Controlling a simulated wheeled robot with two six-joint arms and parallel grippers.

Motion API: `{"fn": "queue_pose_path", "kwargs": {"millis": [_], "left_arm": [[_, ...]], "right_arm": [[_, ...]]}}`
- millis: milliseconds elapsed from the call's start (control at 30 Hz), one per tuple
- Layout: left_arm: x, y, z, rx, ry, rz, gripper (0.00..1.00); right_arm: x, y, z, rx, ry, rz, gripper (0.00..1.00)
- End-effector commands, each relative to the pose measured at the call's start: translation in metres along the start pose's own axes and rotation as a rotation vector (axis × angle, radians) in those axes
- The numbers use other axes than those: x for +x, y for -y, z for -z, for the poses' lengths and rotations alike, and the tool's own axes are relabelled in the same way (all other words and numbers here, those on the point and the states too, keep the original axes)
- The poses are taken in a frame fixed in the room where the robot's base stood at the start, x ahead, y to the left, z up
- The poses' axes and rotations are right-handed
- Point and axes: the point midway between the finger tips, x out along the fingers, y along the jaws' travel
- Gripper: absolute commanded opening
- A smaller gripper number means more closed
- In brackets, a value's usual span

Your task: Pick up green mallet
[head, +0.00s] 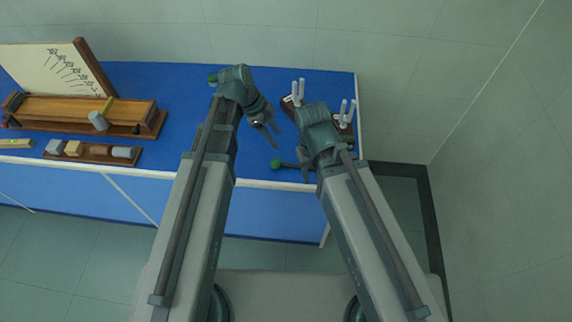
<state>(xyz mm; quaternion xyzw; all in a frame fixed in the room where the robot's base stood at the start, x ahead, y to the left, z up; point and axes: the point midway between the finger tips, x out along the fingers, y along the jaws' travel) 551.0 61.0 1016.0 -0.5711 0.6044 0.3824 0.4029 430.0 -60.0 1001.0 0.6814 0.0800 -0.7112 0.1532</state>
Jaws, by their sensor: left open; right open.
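A green-headed mallet (276,165) lies on the blue table (180,90) near its front edge. Its dark handle runs right, toward my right gripper. My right gripper (303,162) is open, over or beside the handle; I cannot tell whether it touches, and the wrist hides part of it. My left gripper (267,130) is open and empty above the table, behind and left of the mallet head. A second green round thing (213,79) shows at the back of the table, partly hidden by my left arm.
A dark rack with white upright pegs (298,90) stands behind my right wrist. At the left are a long wooden stand (70,110), a smaller wooden tray with grey and tan blocks (96,158), and a leaning board with drawings (55,68). The table's right edge is close by.

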Motion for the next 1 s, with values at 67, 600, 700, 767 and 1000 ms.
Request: {"fn": "queue_pose_path", "kwargs": {"millis": [67,600,700,767,1000], "left_arm": [[0.000,0.001,0.000,0.007,-0.002,0.001,0.54],[0.057,0.000,-0.003,0.006,0.000,0.001,0.54],[0.072,0.000,-0.003,0.006,0.000,0.001,0.54],[0.080,0.000,-0.003,0.006,0.000,0.000,0.54],[0.087,-0.001,-0.001,0.004,0.000,0.001,0.54]], "right_arm": [[0.000,0.000,0.000,0.000,0.000,0.000,0.50],[0.053,0.005,0.003,0.001,0.000,0.000,0.50],[0.068,0.006,0.004,0.001,0.000,0.000,0.50],[0.075,0.007,0.004,0.001,0.000,0.000,0.50],[0.080,0.008,0.005,0.001,0.000,0.000,0.50]]}}
